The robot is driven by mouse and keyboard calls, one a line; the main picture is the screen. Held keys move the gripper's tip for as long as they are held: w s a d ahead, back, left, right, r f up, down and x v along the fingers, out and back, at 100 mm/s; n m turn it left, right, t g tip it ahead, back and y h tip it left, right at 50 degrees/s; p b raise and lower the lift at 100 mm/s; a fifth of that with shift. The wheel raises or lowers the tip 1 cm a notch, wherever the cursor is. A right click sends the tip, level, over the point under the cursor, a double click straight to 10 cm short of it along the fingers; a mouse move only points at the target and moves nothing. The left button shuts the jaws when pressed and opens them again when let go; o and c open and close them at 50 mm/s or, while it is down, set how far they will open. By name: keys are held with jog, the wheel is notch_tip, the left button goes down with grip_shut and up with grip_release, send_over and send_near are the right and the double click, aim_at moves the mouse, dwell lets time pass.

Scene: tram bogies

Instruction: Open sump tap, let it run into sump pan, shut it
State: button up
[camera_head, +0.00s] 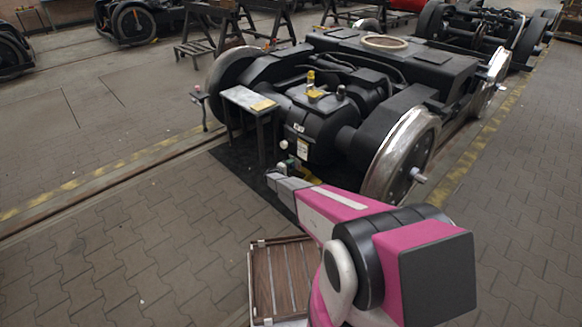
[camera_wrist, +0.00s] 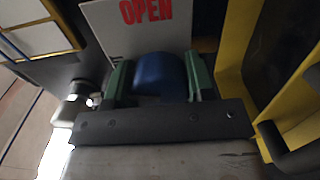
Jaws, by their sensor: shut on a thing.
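My gripper (camera_head: 284,170) reaches to the lower front of the black gear housing (camera_head: 312,130) on the near bogie. In the wrist view its green fingertips (camera_wrist: 158,82) are shut on the two sides of a rounded blue handle (camera_wrist: 158,70), which I take for the sump tap. A white plate reading "OPEN" in red (camera_wrist: 146,14) stands just behind the handle. The tap's spout and any flow are hidden. A yellow piece shows beside my gripper in the head view (camera_head: 313,179); I cannot tell whether it is the sump pan.
A yellow frame (camera_wrist: 237,50) stands close on the right in the wrist view; a metal fitting (camera_wrist: 72,108) is at the left. A small stand (camera_head: 248,98) and a bogie wheel (camera_head: 401,158) flank the housing. A slatted wooden crate (camera_head: 283,275) lies nearer me. Paving at left is clear.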

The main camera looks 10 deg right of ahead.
jog(key=shift+a+n, duration=0.1)
jog(key=shift+n, duration=1)
jog(key=shift+s, duration=0.1)
jog(key=o, duration=0.9)
jog(key=v, duration=1)
jog(key=shift+s+a, duration=0.2)
jog(key=shift+a, duration=0.1)
